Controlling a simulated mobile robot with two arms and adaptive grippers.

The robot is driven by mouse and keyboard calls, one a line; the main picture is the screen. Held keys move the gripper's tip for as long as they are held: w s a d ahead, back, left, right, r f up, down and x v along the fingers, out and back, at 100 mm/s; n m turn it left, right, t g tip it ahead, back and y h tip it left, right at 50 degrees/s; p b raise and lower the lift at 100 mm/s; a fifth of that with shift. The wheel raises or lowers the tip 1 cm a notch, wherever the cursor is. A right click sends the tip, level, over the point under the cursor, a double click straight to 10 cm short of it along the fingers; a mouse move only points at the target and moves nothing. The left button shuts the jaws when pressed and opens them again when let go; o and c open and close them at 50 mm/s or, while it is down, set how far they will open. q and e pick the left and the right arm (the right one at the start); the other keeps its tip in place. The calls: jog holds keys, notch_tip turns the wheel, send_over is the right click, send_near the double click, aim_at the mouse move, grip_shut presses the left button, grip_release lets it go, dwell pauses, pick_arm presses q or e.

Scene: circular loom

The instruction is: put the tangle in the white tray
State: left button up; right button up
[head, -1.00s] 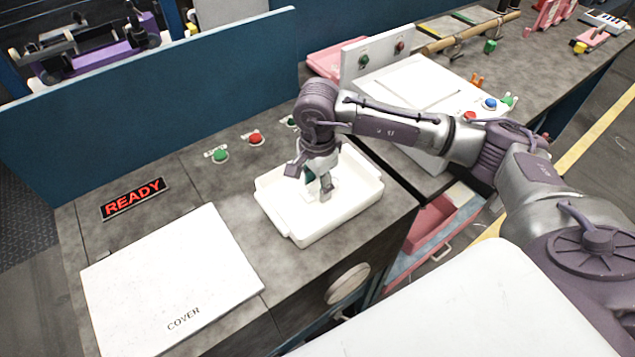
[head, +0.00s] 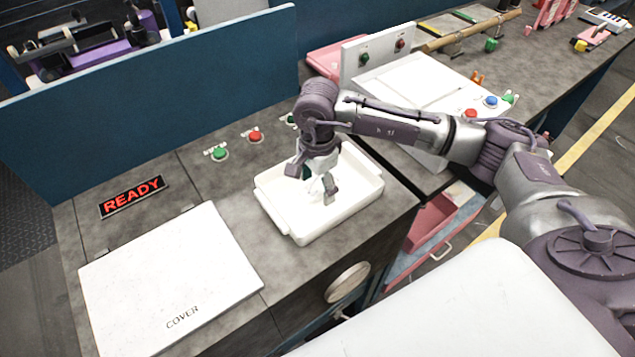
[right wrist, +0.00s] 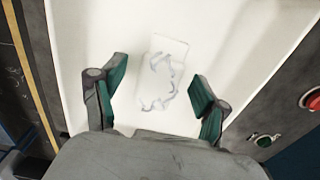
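The white tray (head: 303,233) stands on the grey bench, and its pale floor fills much of the right wrist view (right wrist: 215,35). The tangle (right wrist: 160,85), a thin pale grey looped strand, lies on the tray floor in the right wrist view, over or beside a small white patch. My right gripper (head: 316,185) is over the tray, pointing down. In the right wrist view its green-padded fingers (right wrist: 158,97) are spread wide on either side of the tangle, with nothing between them at finger height. My left gripper is not in view.
A white cover panel (head: 165,275) lies left of the tray. Behind it are a READY sign (head: 133,197), a green button (head: 220,153) and a red button (head: 255,136). A blue partition (head: 150,90) closes the back. A pink drawer (head: 432,225) stands open to the right.

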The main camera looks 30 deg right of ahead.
aim_at(318, 187)
notch_tip(318, 187, up, 12)
dwell(0.6)
dwell(0.4)
